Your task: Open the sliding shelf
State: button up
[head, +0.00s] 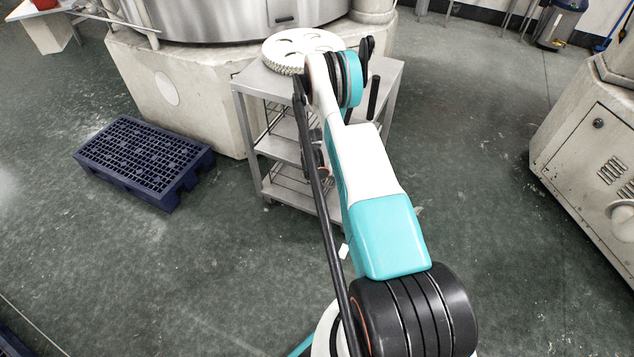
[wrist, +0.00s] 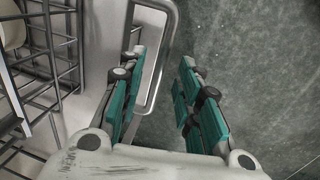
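A grey metal shelf cart (head: 275,147) with tiers and wire racks stands ahead in the head view, partly hidden behind my arm. In the wrist view, a wire rack (wrist: 40,75) fills the left side, beside a pale upright panel (wrist: 102,45). A bent metal handle (wrist: 165,62) stands out to the right of this panel. My gripper (wrist: 160,75) is open, its teal finger pads apart. The handle's outer bar shows between the fingers, nearer the left one; I cannot tell its depth or any contact. My arm hides the gripper in the head view.
A white toothed disc (head: 300,45) lies on the cart top. A blue pallet (head: 140,158) lies on the floor to the left. A large round machine (head: 230,15) stands behind, and a pale cabinet (head: 590,150) stands at right. Floor between cart and cabinet is clear.

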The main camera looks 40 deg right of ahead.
jog(key=shift+d+f, duration=0.1)
jog(key=shift+f, duration=0.5)
grip_shut()
